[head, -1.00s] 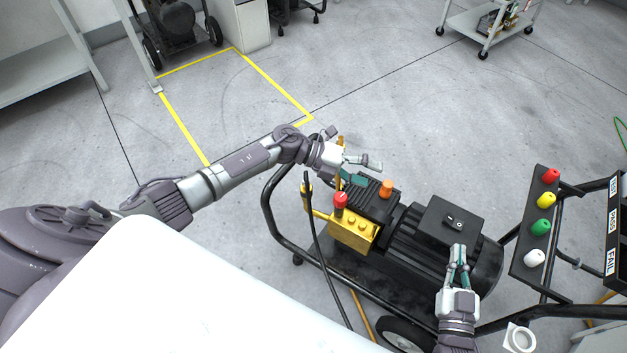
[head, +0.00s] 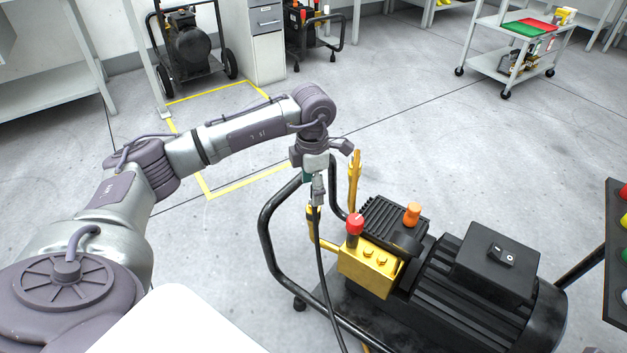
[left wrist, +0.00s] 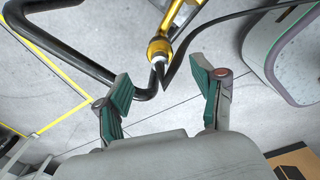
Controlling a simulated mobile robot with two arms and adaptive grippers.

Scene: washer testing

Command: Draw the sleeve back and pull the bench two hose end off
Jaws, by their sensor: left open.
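My left gripper (head: 317,192) is pointing down beside the brass outlet of the pump (head: 370,270). In the left wrist view its two green-padded fingers (left wrist: 160,82) are spread open, with nothing gripped. A brass coupling sleeve (left wrist: 160,48) on a brass pipe shows just beyond and between the fingertips. The pale and black hose end (left wrist: 160,70) sits at the sleeve, apart from both pads. The black hose (head: 322,270) hangs down in front of the pump; its top is partly hidden by my gripper in the head view. My right gripper is out of view.
A black tubular cart frame (head: 268,230) curves close to the left of the gripper. An upright brass rod (head: 355,180) stands just right of it. A red knob (head: 354,222) and an orange knob (head: 412,214) top the pump. Open floor lies behind.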

